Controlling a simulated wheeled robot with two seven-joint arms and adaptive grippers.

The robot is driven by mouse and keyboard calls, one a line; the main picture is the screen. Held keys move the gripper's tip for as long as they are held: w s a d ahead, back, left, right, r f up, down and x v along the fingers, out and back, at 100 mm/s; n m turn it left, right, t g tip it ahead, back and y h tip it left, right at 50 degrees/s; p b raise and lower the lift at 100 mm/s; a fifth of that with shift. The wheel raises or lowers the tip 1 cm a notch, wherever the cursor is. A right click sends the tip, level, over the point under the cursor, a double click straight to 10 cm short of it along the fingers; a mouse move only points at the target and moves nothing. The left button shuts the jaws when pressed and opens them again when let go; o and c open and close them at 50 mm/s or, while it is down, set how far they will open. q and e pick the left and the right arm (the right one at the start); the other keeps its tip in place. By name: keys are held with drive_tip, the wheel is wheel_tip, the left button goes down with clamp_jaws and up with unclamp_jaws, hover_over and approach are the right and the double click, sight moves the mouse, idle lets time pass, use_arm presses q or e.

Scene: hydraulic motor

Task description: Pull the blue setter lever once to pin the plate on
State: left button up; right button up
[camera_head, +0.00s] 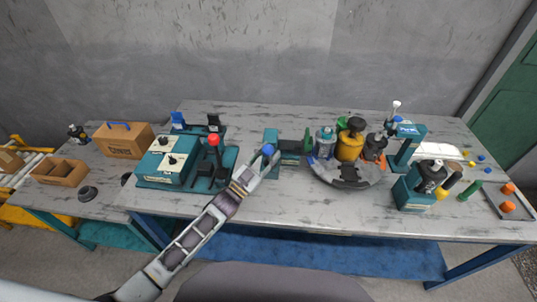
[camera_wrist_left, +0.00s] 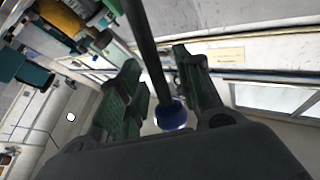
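The blue setter lever shows in the head view as a blue ball knob (camera_head: 268,149) in front of a small teal unit (camera_head: 271,136) at the table's middle. In the left wrist view its dark rod runs down between my fingers to the blue knob (camera_wrist_left: 171,116). My left gripper (camera_wrist_left: 157,60) is open, with a green-padded finger on each side of the rod and visible gaps to both. In the head view my left arm reaches up from the lower left to the knob. My right gripper is out of view. I cannot make out which part is the plate.
A round grey turntable (camera_head: 348,176) with several coloured parts stands right of the lever. A teal box with knobs (camera_head: 168,160) and a red-knobbed lever (camera_head: 213,140) stand left. A teal press (camera_head: 408,142) stands further right. The front table edge is mostly clear.

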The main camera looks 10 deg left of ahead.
use_arm(q)
drive_tip(key=v, duration=0.7)
drive_tip(key=shift+s, duration=0.2)
drive_tip(key=shift+a+f, duration=0.1)
idle(0.3)
